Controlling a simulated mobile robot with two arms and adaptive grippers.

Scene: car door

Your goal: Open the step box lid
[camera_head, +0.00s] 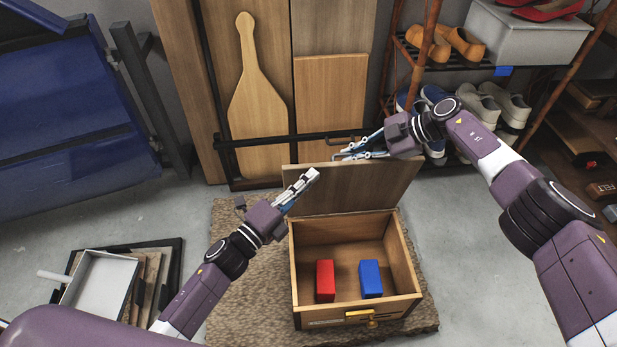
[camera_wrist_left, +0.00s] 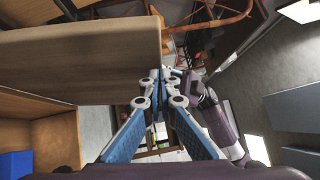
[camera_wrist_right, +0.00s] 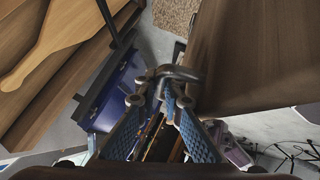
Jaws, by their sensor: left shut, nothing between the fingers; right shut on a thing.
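The wooden step box (camera_head: 297,272) stands on a brown mat with its lid (camera_head: 362,188) raised steeply at the back, so the inside shows. A red block (camera_head: 325,281) and a blue block (camera_head: 370,279) stand inside. My left gripper (camera_head: 312,175) is shut and empty by the lid's left edge; its closed fingertips (camera_wrist_left: 158,88) show beside the lid (camera_wrist_left: 90,55). My right gripper (camera_head: 340,156) is behind the lid's top edge. In the right wrist view its fingertips (camera_wrist_right: 170,90) close on a dark curved bar (camera_wrist_right: 178,73); I cannot tell what the bar is fixed to.
A black rail (camera_head: 270,142) holds wooden boards behind the box. A shoe rack (camera_head: 460,62) stands back right. A blue panel (camera_head: 65,110) is at the left and a white tray (camera_head: 100,283) lies front left. Bare floor lies right of the mat.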

